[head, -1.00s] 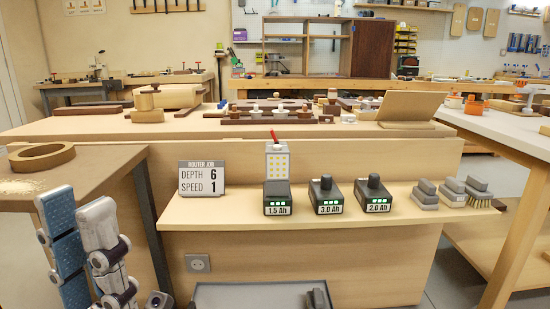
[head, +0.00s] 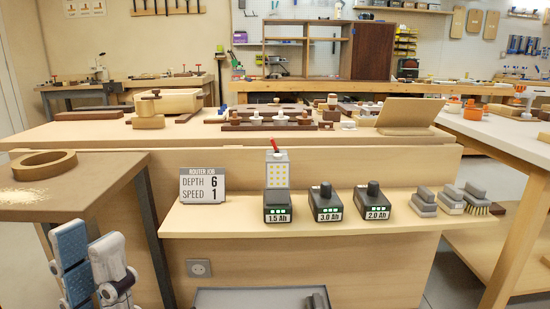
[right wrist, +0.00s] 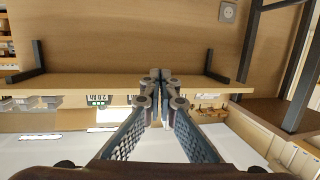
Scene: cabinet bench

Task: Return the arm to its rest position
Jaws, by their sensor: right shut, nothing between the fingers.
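My left gripper (head: 98,262) shows at the lower left of the head view, with a blue textured part and grey links pointing up. It stands in front of the brown table at the left, and its lower part is cut off by the frame edge. Whether its fingers are parted or together is unclear. My right gripper (right wrist: 160,76) shows in the right wrist view, its two fingers converging and meeting at the tips, with nothing between them. It is not visible in the head view.
A shelf (head: 240,222) holds a sign (head: 203,186), three batteries and several brushes. Below is a grey tray (head: 235,298). The left table (head: 110,175) bears a wooden ring (head: 43,165) and sawdust. A white-topped table (head: 500,140) stands at the right.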

